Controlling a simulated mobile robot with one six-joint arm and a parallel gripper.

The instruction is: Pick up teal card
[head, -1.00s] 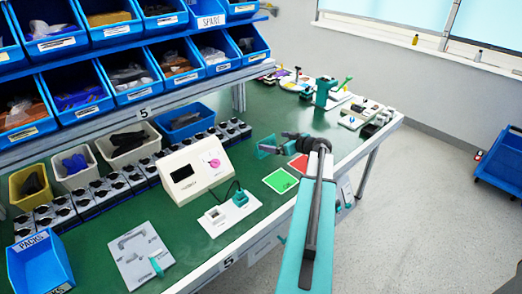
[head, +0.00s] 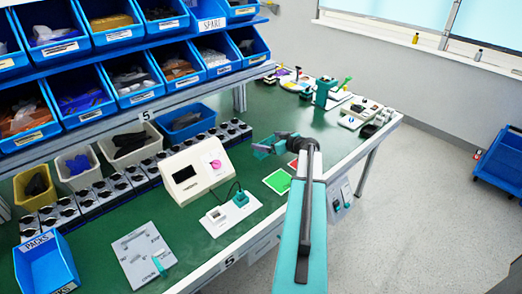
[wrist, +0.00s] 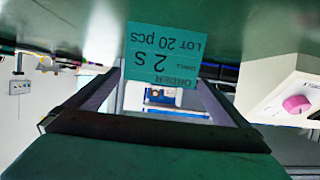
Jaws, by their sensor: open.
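The teal card (wrist: 163,55) shows in the wrist view with dark print reading "ORDER", "LOT 20 pcs" and "2 S", upside down in the picture. It stands face-on, its top-of-picture edge near the green tabletop. My gripper (wrist: 160,82) is open, with one dark finger on each side of the card's lower part in the picture; contact is not clear. In the head view, my gripper (head: 270,147) is low over the bench's middle, by a small teal patch that seems to be the card, partly hidden by the gripper.
A green card (head: 278,181) and a partly covered red card (head: 293,164) lie beside my arm. A cream box with a pink knob (head: 197,170) stands left of the gripper; the knob (wrist: 296,104) also shows in the wrist view. A teal press (head: 326,93) stands farther back.

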